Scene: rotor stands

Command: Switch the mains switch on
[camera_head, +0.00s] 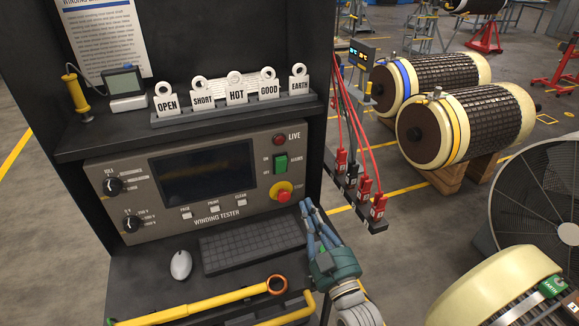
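The mains switch (281,163) is a green rocker on the right side of the grey winding tester panel (185,225), with ON and OFF printed at its left. Which way it is tipped is too small to tell. The red LIVE lamp (279,139) above it looks dark, and the tester screen (203,172) is dark. My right gripper (308,206) is below and right of the switch, beside the keyboard's right end and apart from the switch. Its blue fingers point up toward the panel, and nothing shows between them. My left gripper is not in view.
A red stop button on a yellow base (283,192) sits just below the switch. Red and black leads with clips (360,186) hang on a bar to the right. A keyboard (250,243), a mouse (181,265) and a yellow tool (205,304) lie below the panel.

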